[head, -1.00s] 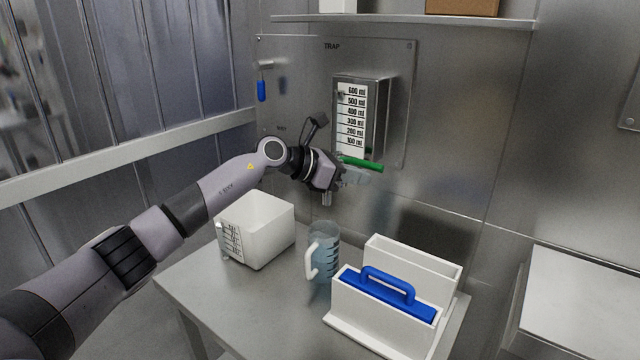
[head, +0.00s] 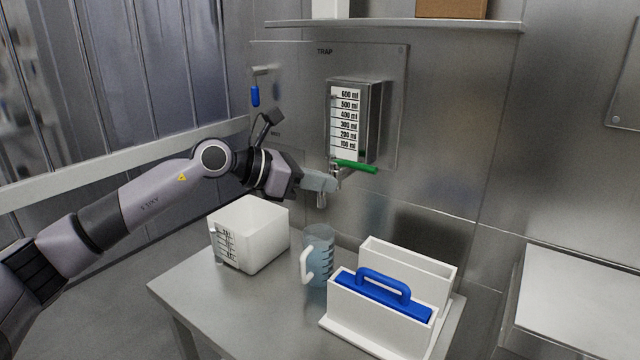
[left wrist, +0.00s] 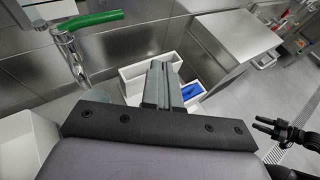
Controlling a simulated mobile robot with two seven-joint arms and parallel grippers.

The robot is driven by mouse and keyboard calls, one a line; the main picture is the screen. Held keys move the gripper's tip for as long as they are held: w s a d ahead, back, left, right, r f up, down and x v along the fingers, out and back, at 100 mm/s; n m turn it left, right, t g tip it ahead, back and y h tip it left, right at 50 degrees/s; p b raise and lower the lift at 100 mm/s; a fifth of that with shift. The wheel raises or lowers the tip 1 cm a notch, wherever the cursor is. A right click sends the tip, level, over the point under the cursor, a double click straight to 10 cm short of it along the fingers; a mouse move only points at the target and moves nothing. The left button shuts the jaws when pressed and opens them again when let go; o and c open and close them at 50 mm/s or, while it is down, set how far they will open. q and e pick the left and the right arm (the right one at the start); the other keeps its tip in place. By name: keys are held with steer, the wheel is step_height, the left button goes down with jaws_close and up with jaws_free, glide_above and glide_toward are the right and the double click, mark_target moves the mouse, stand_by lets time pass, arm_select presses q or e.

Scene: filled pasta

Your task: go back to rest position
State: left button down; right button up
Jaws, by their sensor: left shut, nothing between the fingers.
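My left gripper (head: 328,182) is shut and empty. Its fingertips hover in front of the wall trap, close to the green tap handle (head: 355,167), above the table. I cannot tell from the head view whether the fingers touch the tap. In the left wrist view the shut fingers (left wrist: 163,85) point forward, with the green handle (left wrist: 88,19) and metal spout apart from them at the upper left.
On the steel table (head: 185,300) stand a white measuring tub (head: 262,232), a clear jug (head: 318,255) with a white handle, and a white holder (head: 375,325) with a blue-handled tool (head: 385,283). The gauge box (head: 355,118) is on the wall. A shelf (head: 390,26) runs above.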

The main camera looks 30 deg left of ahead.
arm_select(q)
steer(key=shift+s, duration=0.1)
stand_by(0.5)
steer(key=s+d+n+t+h, duration=0.3)
steer(key=d+n+h, duration=0.25)
steer(key=d, duration=0.45)
steer(key=s+a+f+n+y, duration=0.2)
steer(key=s+f+n+y, duration=0.3)
steer(key=n, duration=0.5)
steer(key=s+a+f+n+y, duration=0.25)
steer(key=f+n+y, duration=0.4)
steer(key=n, duration=0.45)
steer(key=s+a+f+n+y, duration=0.3)
steer(key=f+n+y, duration=0.3)
steer(key=n, duration=0.4)
steer(key=s+d+f+n+g+h, duration=0.25)
steer(key=s+f+g, duration=0.3)
steer(key=s, duration=0.45)
steer(key=s+d+f+n+g+h, duration=0.1)
steer(key=s+f+n+g, duration=0.2)
steer(key=s+f+g, duration=0.5)
steer(key=w+d+f+t+h+p, duration=0.2)
steer(key=w+d+f+t+p, duration=0.1)
steer(key=t, duration=0.7)
steer(key=shift+w+f, duration=0.65)
steer(key=shift+f, duration=0.55)
